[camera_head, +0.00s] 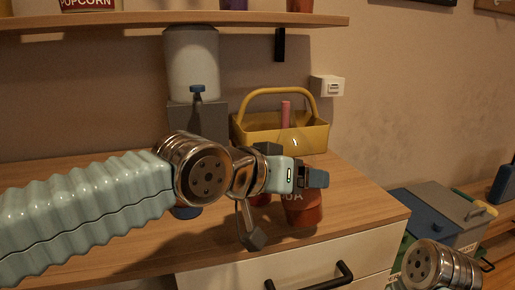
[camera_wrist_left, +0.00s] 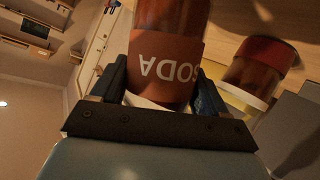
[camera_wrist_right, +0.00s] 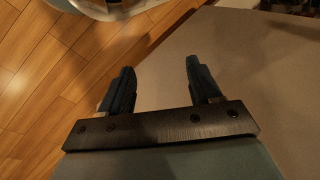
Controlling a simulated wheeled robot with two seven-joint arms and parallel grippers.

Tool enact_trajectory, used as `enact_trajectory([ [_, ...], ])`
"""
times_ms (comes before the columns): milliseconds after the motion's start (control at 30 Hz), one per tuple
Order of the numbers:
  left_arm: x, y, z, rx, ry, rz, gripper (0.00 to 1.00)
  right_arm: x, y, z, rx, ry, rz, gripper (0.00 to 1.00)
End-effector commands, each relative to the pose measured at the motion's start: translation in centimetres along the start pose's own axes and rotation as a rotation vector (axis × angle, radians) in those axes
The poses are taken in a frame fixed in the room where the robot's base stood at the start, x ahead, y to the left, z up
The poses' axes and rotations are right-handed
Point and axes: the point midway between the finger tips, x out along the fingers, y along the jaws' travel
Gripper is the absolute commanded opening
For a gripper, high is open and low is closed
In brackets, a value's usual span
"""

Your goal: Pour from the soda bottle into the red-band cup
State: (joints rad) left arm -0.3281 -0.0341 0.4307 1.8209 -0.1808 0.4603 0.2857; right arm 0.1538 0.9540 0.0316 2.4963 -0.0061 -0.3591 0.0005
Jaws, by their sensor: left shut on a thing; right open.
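The soda bottle (camera_head: 302,212), brown-red with a SODA label, is near the front right of the wooden counter. It looks about upright; I cannot tell whether its base touches the counter. My left gripper (camera_head: 308,177) is shut on its upper part. The left wrist view shows the fingers on both sides of the bottle (camera_wrist_left: 165,60). A cup with a dark red band (camera_wrist_left: 266,55) and pale rim stands beside the bottle, apart from it. In the head view, only a red patch (camera_head: 260,199) shows there, mostly hidden by my left gripper. My right gripper (camera_wrist_right: 158,88) is open and empty.
A yellow caddy (camera_head: 310,137) and a dispenser with a blue tap (camera_head: 195,105) stand at the counter's back. A shelf (camera_head: 150,20) runs above. A drawer handle (camera_head: 325,278) sticks out below the counter.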

Motion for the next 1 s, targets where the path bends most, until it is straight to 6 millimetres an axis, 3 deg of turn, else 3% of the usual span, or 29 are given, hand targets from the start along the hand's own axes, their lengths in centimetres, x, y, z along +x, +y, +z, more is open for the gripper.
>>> enact_trajectory([
  [467,0.4,-0.7,0.5,0.279,0.063,-0.115,0.19,3.0,1.3,0.0,0.004,0.002,0.003,0.63],
  [900,-1.7,0.9,-3.8,0.291,0.067,-0.12,0.19,-0.2,0.1,0.0,0.005,0.003,0.003,0.63],
  [1000,-1.9,0.9,-4.0,0.292,0.065,-0.121,0.19,-0.2,0.1,0.0,0.005,0.003,0.003,0.63],
])
